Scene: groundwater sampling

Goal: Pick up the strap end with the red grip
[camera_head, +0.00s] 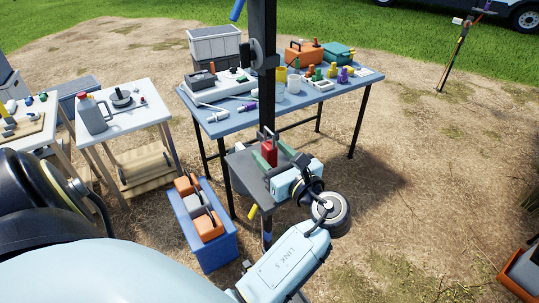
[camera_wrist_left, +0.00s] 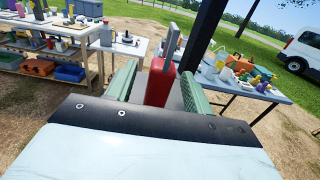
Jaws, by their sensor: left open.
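The red grip (camera_head: 269,153) stands upright over a small dark-topped stand (camera_head: 240,172) by the black post. A grey metal loop shows just above the grip. My left gripper (camera_head: 271,151) is open, with its green fingers on either side of the red grip. In the left wrist view the red grip (camera_wrist_left: 160,82) stands between the two spread fingers (camera_wrist_left: 158,85), with a visible gap at the left finger. Contact at the right finger is hard to tell. The grip's lower end is hidden behind my gripper body. My right gripper is not in view.
A black post (camera_head: 263,80) rises right behind the grip. A blue table (camera_head: 235,117) with bottles, cups and cases stands behind it. A blue crate (camera_head: 213,245) with orange and grey items sits left of the stand. Bare ground lies open at right.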

